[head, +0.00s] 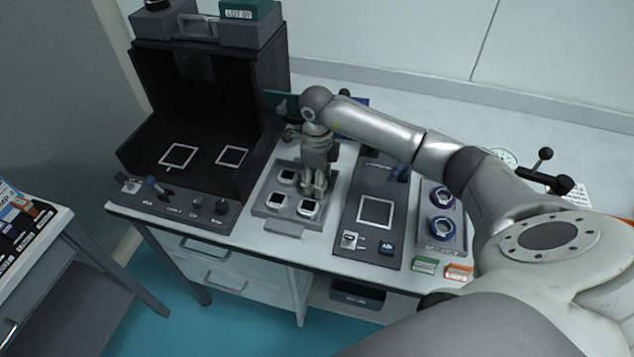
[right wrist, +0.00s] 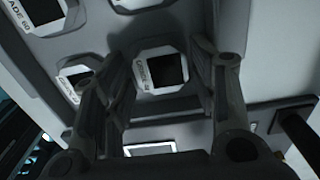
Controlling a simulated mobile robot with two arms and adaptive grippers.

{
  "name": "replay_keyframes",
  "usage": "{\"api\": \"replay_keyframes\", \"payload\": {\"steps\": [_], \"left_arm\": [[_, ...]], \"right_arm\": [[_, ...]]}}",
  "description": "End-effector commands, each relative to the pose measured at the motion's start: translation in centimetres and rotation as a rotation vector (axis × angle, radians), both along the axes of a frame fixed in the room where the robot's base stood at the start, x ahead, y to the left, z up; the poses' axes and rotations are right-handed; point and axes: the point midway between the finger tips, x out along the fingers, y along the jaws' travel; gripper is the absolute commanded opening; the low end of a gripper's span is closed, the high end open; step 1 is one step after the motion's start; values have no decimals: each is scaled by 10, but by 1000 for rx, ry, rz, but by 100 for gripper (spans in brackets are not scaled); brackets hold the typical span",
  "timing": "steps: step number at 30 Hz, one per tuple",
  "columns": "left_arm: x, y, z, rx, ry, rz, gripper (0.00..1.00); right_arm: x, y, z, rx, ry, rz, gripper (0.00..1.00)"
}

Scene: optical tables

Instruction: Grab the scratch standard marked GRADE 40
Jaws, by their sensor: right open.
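A grey tray (head: 260,211) on the bench holds white-framed scratch standards with dark square centres. In the head view one is at the back left (head: 288,177), one at the front left (head: 276,200) and one at the front right (head: 308,207). My right gripper (head: 314,190) is open above the tray's right side and hides part of it. In the right wrist view, a standard (right wrist: 160,68) lies between the open fingers (right wrist: 160,85); its label starts with GRADE, but its number is too blurred to be sure. Another standard (right wrist: 35,12) there reads 60. My left gripper is out of view.
A black viewing booth (head: 200,110) stands left of the tray. Green (head: 425,265) and orange (head: 458,272) boxes sit at the front edge.

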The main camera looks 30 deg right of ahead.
Motion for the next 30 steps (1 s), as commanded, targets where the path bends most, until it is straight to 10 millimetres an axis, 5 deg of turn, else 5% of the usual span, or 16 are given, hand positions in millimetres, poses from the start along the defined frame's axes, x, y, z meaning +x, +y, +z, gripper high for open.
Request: {"api": "replay_keyframes", "payload": {"steps": [3,12,23,30], "left_arm": [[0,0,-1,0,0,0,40],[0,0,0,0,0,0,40],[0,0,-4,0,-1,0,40],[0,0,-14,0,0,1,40]], "right_arm": [[-1,0,-2,-1,2,0,54],[-1,0,-1,-1,2,0,18],[0,-1,6,0,0,0,17],[-4,3,37,-1,-2,3,17]]}}
